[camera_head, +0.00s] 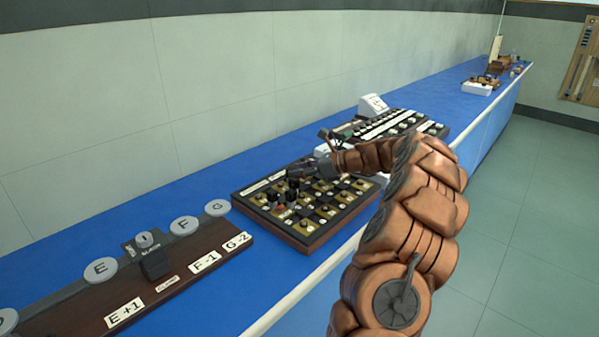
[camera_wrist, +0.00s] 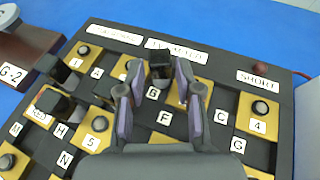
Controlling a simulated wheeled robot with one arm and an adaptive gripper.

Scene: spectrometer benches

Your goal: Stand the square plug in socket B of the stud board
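The stud board (camera_head: 318,232) is a dark slab with gold pads, studs and letter labels. My gripper (camera_head: 297,172) is over its far-left part. In the wrist view, a black square-topped plug (camera_wrist: 160,64) stands between the tips of my gripper (camera_wrist: 159,72), with a gap showing on each side, so the fingers look open. The plug is just beyond a label that seems to read B (camera_wrist: 153,93). Its foot is partly hidden, so I cannot tell how it is seated.
Other black blocks (camera_wrist: 50,104) stand on the board's left side, one by a RED label. A wooden panel with round grey discs (camera_head: 185,225) lies left of the board. Another board with white strips (camera_head: 400,122) lies behind. Blue bench top (camera_head: 190,190) is bare at the wall side.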

